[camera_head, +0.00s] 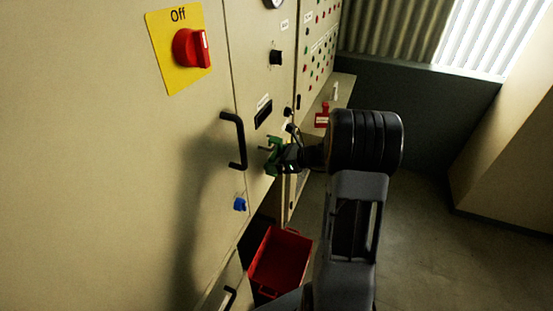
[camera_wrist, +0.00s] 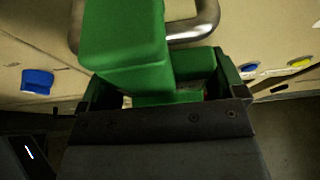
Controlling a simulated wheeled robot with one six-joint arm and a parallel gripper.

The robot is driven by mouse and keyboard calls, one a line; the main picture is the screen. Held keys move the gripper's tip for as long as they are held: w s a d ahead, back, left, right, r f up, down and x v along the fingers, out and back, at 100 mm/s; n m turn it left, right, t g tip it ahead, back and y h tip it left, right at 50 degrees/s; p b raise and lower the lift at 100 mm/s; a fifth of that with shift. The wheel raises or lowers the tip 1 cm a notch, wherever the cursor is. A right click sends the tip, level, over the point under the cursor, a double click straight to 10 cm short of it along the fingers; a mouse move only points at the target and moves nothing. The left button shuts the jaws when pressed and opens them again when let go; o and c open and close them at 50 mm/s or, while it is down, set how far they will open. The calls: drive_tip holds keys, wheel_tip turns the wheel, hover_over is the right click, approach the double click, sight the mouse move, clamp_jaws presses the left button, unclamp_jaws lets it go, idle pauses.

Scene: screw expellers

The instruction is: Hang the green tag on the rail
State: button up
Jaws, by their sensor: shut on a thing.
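The green tag (camera_head: 272,165) is in my gripper (camera_head: 284,156), close in front of the beige cabinet face, just right of a black bar handle. In the wrist view the green tag (camera_wrist: 130,40) is a chunky green piece between the jaws (camera_wrist: 165,92), and it covers much of what lies behind. A grey curved metal bar (camera_wrist: 200,25) passes behind the tag there. Whether the tag touches the bar cannot be told. I cannot tell for sure which bar is the rail.
The black handle (camera_head: 240,141) and a blue piece (camera_head: 239,204) are on the cabinet. A red switch (camera_head: 190,48) sits on a yellow plate. A red bin (camera_head: 280,262) stands below. A red tagged item (camera_head: 322,117) is beyond my gripper. Open floor lies to the right.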

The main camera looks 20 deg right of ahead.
drive_tip(key=o, duration=0.7)
drive_tip(key=shift+c, duration=0.2)
drive_tip(key=b+v, duration=0.1)
drive_tip(key=v, duration=1.3)
